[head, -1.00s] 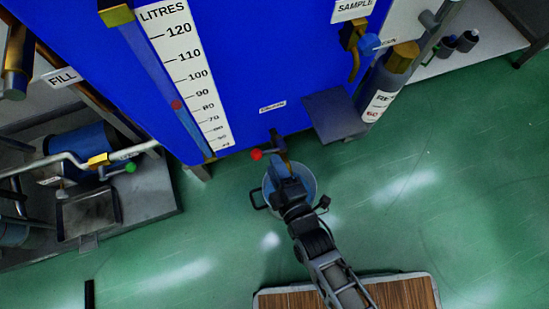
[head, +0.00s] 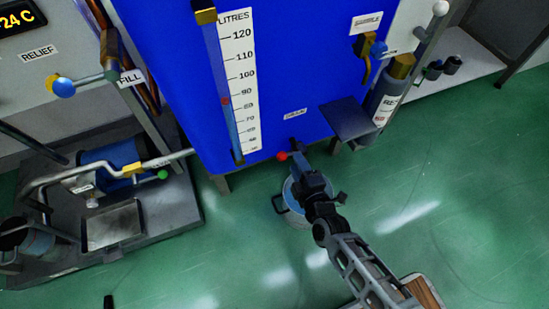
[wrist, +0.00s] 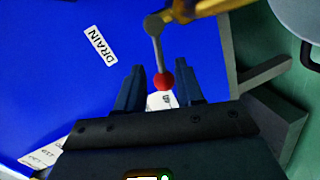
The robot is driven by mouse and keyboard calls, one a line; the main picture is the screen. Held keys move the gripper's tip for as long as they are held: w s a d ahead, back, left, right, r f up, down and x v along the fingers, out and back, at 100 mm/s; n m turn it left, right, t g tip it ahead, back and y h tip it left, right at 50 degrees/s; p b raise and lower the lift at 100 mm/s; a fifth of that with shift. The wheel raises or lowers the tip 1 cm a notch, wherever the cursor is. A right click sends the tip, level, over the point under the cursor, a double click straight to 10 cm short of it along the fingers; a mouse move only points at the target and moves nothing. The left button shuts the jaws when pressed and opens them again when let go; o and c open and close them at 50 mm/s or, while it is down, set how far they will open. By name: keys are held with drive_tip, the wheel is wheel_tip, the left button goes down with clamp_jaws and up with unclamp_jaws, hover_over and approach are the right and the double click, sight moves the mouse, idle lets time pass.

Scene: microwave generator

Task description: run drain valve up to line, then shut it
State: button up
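The drain valve's grey lever (wrist: 156,45) ends in a red ball knob (wrist: 164,81) and joins a brass body (wrist: 195,8) in the wrist view. In the head view the red knob (head: 282,156) shows at the foot of the blue tank. My gripper (wrist: 160,92) is open, with the red knob between its fingers and gaps showing beside it. The sight tube (head: 218,70) stands beside a LITRES scale (head: 240,80). A red mark (head: 225,101) on the tube sits between 80 and 90. I cannot make out the liquid level.
A bucket (head: 291,214) stands on the floor under the drain, partly hidden by my arm. A dark shelf plate (head: 347,120) juts out to the right. The FILL valve's blue knob (head: 64,88) and a green knob (head: 163,175) are left. Green floor (head: 430,210) is clear at right.

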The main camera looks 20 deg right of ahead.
drive_tip(key=b+x, duration=0.3)
drive_tip(key=x, duration=0.4)
drive_tip(key=shift+w, duration=0.15)
clamp_jaws()
idle(0.4)
